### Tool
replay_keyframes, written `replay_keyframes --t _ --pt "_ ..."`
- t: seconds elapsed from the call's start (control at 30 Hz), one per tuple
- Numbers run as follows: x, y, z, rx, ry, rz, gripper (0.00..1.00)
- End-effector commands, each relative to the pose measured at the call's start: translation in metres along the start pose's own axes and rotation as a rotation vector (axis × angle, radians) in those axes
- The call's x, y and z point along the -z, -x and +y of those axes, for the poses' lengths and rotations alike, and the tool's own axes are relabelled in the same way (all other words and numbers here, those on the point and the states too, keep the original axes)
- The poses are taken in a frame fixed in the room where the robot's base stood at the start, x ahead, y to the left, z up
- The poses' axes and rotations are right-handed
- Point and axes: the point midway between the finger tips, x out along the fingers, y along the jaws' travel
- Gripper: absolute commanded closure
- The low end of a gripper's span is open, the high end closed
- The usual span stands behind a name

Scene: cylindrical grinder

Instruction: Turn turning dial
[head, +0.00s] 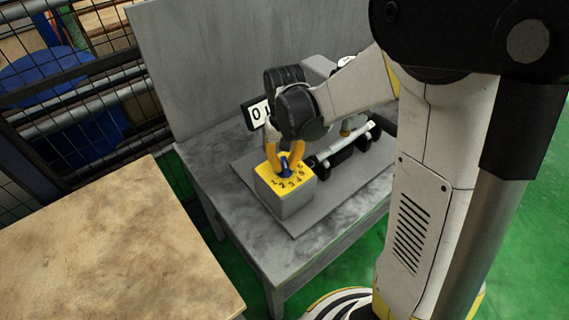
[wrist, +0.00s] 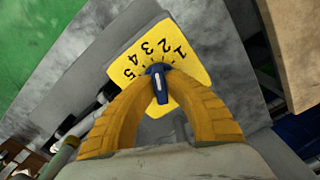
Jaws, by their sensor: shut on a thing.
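The turning dial (head: 285,166) is a small blue knob on top of a grey box with a yellow numbered face (head: 268,174). In the wrist view the blue dial (wrist: 159,84) has a white pointer line, and the yellow face (wrist: 142,52) shows the numbers 1 to 5 around it. My gripper (head: 285,160) reaches down onto the dial from above. Its yellow fingers (wrist: 160,88) are shut on the dial, one on each side. The fingers hide part of the face.
The box stands on a grey plate (head: 295,225) on a grey metal table (head: 215,165) with a tall back panel (head: 200,60). A cylindrical part (head: 345,143) lies right of the box. A wooden table (head: 110,240) is at left, with a wire fence behind.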

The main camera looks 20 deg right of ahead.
Motion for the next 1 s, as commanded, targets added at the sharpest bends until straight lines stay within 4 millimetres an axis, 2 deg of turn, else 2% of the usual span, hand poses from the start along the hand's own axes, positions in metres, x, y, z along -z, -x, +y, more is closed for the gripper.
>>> replay_keyframes --t 0.4,0.93,1.0 --pt "-0.0002 -0.0003 0.0005 0.000 0.180 0.000 1.00" --pt "-0.0003 -0.0003 0.0005 0.000 0.204 0.000 1.00" --pt "-0.0003 -0.0003 0.0005 0.000 0.204 0.000 0.72"
